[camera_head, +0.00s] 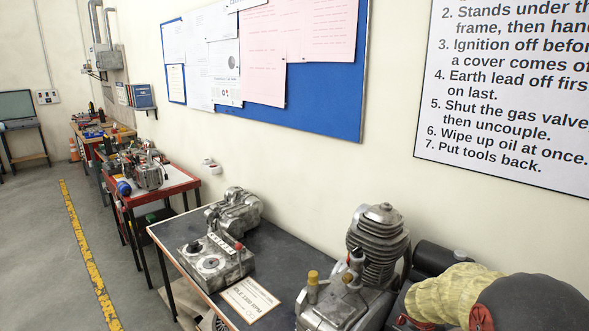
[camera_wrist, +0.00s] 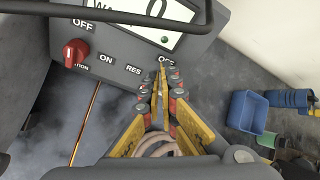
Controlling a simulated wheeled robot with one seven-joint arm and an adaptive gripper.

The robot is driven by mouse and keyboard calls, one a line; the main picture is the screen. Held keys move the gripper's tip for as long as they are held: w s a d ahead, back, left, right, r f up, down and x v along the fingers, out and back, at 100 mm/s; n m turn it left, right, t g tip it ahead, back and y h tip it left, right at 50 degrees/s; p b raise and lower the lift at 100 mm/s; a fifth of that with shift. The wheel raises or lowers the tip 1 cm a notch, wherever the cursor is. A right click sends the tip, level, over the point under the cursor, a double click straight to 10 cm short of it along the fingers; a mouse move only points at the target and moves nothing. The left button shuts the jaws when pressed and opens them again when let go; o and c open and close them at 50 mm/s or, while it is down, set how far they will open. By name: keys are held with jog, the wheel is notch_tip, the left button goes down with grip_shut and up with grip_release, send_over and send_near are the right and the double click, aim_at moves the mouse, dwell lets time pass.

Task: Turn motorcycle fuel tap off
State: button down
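In the wrist view, a dark grey panel (camera_wrist: 120,42) carries a red knob (camera_wrist: 76,53) at its left. White labels reading OFF, ON and RES are on the panel, with another OFF partly covered by my fingertips. My gripper (camera_wrist: 162,72) shows yellow and grey fingers with red joints; its tips meet in front of the panel's lower right edge. I see nothing clearly held between them. I cannot make out the fuel tap's lever; it may be hidden by the fingers. My gripper does not show in the head view.
A red table (camera_head: 165,190) stands further back. The floor left is open.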

jog(key=shift+w+a+f+p, duration=0.1)
jog(key=shift+a+f+p, duration=0.25)
jog(key=shift+p, duration=0.7)
jog(key=shift+a+f+p, duration=0.5)
jog(key=shift+a+p, duration=0.05)
jog(key=shift+p, duration=0.15)
jog(key=shift+w+a+r+p, duration=0.1)
jog(key=shift+w+r+p, duration=0.2)
jog(key=shift+p, duration=0.3)
jog(key=p+v, duration=0.3)
jog(key=v, duration=0.3)
jog(key=shift+s+p, duration=0.3)
jog(key=shift+s, duration=0.1)
jog(key=shift+f, duration=0.1)
